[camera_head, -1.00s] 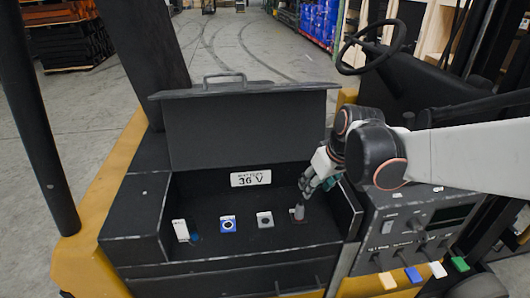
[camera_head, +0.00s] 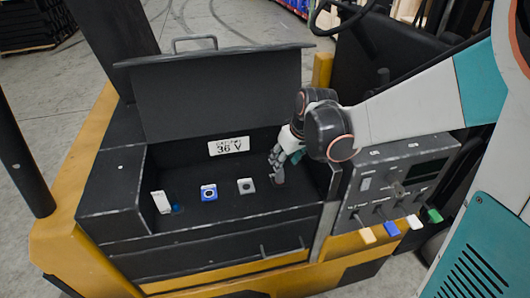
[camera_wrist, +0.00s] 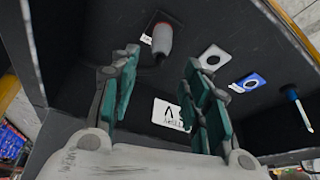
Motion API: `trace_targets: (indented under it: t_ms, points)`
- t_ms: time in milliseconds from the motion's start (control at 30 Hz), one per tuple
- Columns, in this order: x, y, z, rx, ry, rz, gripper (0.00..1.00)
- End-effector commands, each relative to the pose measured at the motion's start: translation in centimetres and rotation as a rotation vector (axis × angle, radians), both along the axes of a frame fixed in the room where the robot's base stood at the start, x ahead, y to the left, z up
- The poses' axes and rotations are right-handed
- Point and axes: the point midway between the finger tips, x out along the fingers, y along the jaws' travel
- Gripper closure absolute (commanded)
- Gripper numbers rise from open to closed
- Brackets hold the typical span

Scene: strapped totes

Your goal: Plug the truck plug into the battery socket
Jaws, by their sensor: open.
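A grey, rounded plug (camera_head: 278,180) stands at the right end of the open black battery box. In the wrist view the plug (camera_wrist: 162,38) sits on a dark square plate with a little red beside it. My gripper (camera_wrist: 161,62) is open and empty, with its green-padded fingers apart and the plug just beyond the fingertips. In the head view my gripper (camera_head: 279,160) is right above the plug and partly hides it. A grey square socket (camera_head: 246,186) and a blue square socket (camera_head: 208,192) lie to its left. I cannot tell which one is the battery socket.
A white upright piece (camera_head: 161,202) stands at the box's left end. The box's raised lid (camera_head: 215,95) and a "36 V" label (camera_head: 228,146) are behind. The right wall and a control panel (camera_head: 390,185) with coloured levers are close to my gripper.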

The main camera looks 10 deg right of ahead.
Motion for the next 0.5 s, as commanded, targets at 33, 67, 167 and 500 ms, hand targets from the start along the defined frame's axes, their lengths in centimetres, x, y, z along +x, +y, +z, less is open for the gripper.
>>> trace_targets:
  t_ms: [33,67,167,500]
  points:
    - [0.19,0.06,-0.5,0.0,0.0,0.0,0.57]
    - [0.25,0.08,-0.65,0.0,0.0,0.0,0.57]
    - [0.35,0.11,-0.89,0.0,0.0,-0.001,0.57]
    - [0.46,0.14,-1.25,0.0,0.0,-0.001,0.57]
